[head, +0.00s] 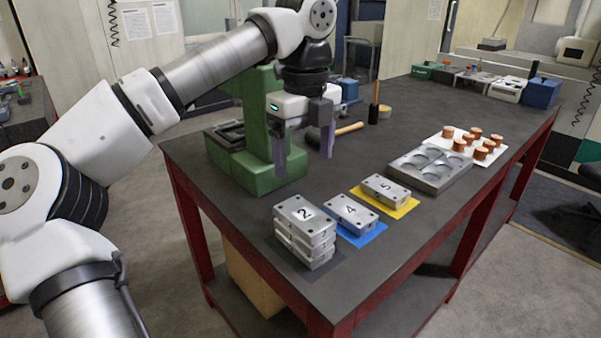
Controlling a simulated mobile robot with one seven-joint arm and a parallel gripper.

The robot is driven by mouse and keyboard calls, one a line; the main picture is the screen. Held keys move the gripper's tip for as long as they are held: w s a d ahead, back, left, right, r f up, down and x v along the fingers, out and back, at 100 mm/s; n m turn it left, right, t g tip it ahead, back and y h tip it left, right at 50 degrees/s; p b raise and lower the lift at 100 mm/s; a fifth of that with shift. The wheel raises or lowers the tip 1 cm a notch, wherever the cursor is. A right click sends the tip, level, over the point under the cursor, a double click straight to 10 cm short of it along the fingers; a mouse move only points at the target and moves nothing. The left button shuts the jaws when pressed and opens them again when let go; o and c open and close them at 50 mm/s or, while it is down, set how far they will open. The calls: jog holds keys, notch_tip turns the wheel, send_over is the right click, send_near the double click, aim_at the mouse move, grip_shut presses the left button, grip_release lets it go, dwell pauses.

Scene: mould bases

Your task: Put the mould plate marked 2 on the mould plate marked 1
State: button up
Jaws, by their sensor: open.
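The mould plate marked 2 (291,208) is the top plate of a grey metal stack near the table's front left corner. More plates (302,246) lie directly beneath it; their top faces are covered, so I cannot tell which is marked 1. A plate marked 4 (343,222) lies right of the stack on a blue mat (373,236). A plate marked 5 (377,194) lies farther right on a yellow mat (405,210). My gripper (304,166) points down, open and empty, above the table behind the stack, apart from all plates.
A green press-like machine (250,172) stands close beside my gripper at the left. A hammer (349,129) lies behind it. A grey tray with round recesses (457,178) and a white board with copper-coloured cylinders (489,165) lie to the right. Bare table lies between gripper and plates.

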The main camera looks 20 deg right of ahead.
jog(key=shift+r, duration=0.3)
jog(key=shift+d, duration=0.1)
